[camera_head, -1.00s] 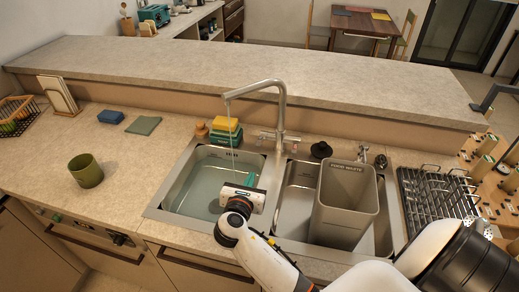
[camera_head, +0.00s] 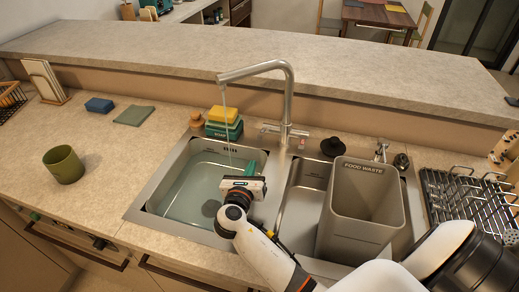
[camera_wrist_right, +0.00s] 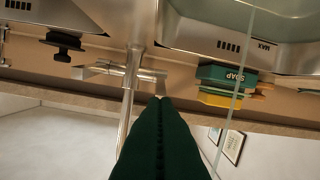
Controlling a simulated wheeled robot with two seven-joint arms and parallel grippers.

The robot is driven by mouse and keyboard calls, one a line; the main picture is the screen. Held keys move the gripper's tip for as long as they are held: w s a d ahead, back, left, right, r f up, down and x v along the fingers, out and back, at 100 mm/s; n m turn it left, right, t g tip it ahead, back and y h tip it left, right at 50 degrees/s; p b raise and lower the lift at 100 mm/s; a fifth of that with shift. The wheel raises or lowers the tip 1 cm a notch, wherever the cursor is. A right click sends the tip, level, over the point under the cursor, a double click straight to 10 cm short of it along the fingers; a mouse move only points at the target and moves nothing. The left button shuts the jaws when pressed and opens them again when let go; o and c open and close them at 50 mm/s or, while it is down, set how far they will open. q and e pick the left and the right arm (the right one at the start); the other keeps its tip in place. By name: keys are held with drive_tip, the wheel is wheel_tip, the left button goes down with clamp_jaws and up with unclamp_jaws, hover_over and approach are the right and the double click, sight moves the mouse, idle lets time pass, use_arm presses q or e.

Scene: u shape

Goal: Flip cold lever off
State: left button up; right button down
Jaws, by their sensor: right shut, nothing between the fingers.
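A tall metal faucet (camera_head: 288,95) stands behind the sink, and a thin stream of water (camera_head: 226,115) falls from its spout into the left basin. Two small metal levers sit at its base, a left one (camera_head: 268,127) and a right one (camera_head: 301,134); I cannot tell which is cold. In the right wrist view, the lever assembly (camera_wrist_right: 128,72) appears just beyond my fingertips. My right gripper (camera_head: 251,167) is over the left basin, in front of the faucet; its green fingers (camera_wrist_right: 158,98) are shut and empty. Contact with a lever cannot be made out. My left gripper is out of view.
The left basin (camera_head: 165,190) holds water. A grey food waste bin (camera_head: 355,215) stands in the right basin. Green soap (camera_head: 223,130) with a yellow sponge (camera_head: 222,114) is behind the left basin. A black stopper (camera_head: 333,147) and a drying rack (camera_head: 455,200) are on the right.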

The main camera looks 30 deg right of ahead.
drive_tip(key=p, duration=0.1)
approach(264, 133)
drive_tip(key=w+d+f, duration=0.3)
drive_tip(key=shift+w+r, duration=0.1)
drive_tip(key=shift+w, duration=0.1)
idle(0.4)
